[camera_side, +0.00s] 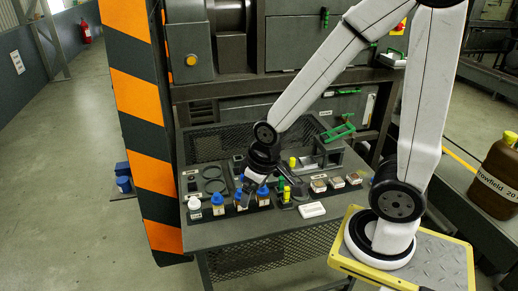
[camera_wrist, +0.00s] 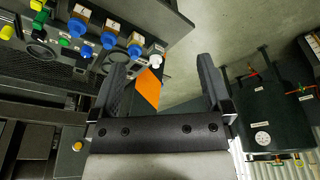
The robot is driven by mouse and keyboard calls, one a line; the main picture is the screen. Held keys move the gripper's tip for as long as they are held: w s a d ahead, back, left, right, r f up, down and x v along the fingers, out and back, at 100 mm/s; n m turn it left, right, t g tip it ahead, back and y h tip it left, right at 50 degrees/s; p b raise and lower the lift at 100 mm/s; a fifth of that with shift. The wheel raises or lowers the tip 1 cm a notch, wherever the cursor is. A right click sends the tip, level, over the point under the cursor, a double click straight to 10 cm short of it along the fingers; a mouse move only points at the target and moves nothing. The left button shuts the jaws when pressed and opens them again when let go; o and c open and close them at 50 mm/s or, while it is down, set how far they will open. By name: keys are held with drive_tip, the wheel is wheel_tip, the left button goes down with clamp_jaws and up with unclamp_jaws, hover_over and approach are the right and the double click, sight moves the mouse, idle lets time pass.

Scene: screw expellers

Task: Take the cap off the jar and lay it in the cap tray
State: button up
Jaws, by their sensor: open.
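A row of jars stands at the front of the bench. In the side view a white-capped jar (camera_side: 194,206) is at the left end, with blue-capped jars (camera_side: 217,203) to its right. In the wrist view the blue caps (camera_wrist: 111,25) and the white cap (camera_wrist: 156,60) are near the top. Which jar the task means is not clear. My gripper (camera_side: 246,188) is over the row, close to the blue-capped jars; in the wrist view it (camera_wrist: 162,75) is open and empty. A small white tray (camera_side: 312,210) lies at the bench front; I cannot tell if it is the cap tray.
Green and yellow pieces (camera_side: 286,191) stand right of the jars. Small sample trays (camera_side: 336,183) lie further right. A green-handled item (camera_side: 338,132) is at the back. An orange-and-black striped post (camera_side: 163,160) borders the bench on the left. A brown jug (camera_side: 495,178) stands far right.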

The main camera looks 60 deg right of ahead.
drive_tip(key=shift+w, duration=0.15)
drive_tip(key=m+g, duration=0.3)
drive_tip(key=m, duration=1.5)
hover_over(217, 194)
drive_tip(key=f, duration=1)
drive_tip(key=shift+s+a+f, duration=0.2)
drive_tip(key=shift+s+a, duration=0.1)
drive_tip(key=shift+a, duration=0.1)
drive_tip(key=shift+w+d+f+m, duration=0.25)
drive_tip(key=shift+d+f+m, duration=0.05)
drive_tip(key=shift+f, duration=1.35)
drive_tip(key=shift+f, duration=0.1)
drive_tip(key=shift+f, duration=2.5)
drive_tip(key=shift+c, duration=0.2)
drive_tip(key=c, duration=1.3)
